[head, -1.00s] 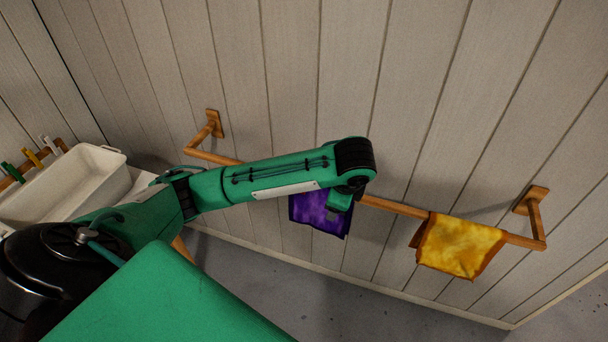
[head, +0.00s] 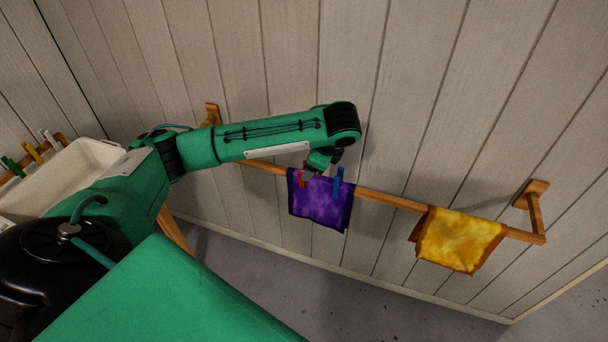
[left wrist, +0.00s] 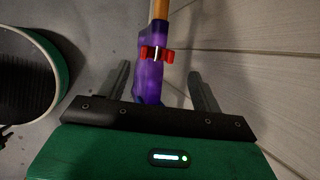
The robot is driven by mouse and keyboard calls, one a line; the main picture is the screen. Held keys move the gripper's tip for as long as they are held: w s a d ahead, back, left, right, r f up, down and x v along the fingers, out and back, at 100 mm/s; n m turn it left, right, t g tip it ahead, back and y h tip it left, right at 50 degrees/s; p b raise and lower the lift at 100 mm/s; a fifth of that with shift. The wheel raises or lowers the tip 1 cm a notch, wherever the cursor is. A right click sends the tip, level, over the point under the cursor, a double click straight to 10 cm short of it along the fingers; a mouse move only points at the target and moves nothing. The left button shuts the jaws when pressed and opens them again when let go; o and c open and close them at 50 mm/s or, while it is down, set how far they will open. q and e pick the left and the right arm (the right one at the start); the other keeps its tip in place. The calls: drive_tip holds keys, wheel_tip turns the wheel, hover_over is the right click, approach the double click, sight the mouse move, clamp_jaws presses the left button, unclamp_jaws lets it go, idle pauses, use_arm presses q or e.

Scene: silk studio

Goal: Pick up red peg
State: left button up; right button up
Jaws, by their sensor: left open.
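The red peg (head: 302,180) is clipped on the top edge of the purple cloth (head: 320,205), which hangs over the wooden rail (head: 395,203). My left gripper (head: 308,172) is right by the red peg in the head view and partly hides it. In the left wrist view the red peg (left wrist: 157,54) lies across the rail, just beyond the fingertips and between their lines. The left gripper (left wrist: 157,69) is open and empty, one finger on each side of the cloth. My right gripper is out of view.
A blue peg (head: 338,181) is on the same cloth, to the right of the red one. A yellow cloth (head: 459,240) hangs farther right. The panelled wall stands close behind the rail. A white basin (head: 60,180) and more pegs are at the left.

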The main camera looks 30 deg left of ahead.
use_arm(q)
drive_tip(key=shift+s+p+x, duration=0.15)
drive_tip(key=shift+p+x, duration=0.2)
drive_tip(key=shift+x, duration=1.85)
drive_tip(key=shift+s+p+x, duration=0.1)
drive_tip(key=shift+p+x, duration=0.2)
drive_tip(key=shift+x, duration=1.9)
drive_tip(key=shift+d, duration=0.1)
drive_tip(key=c, duration=1)
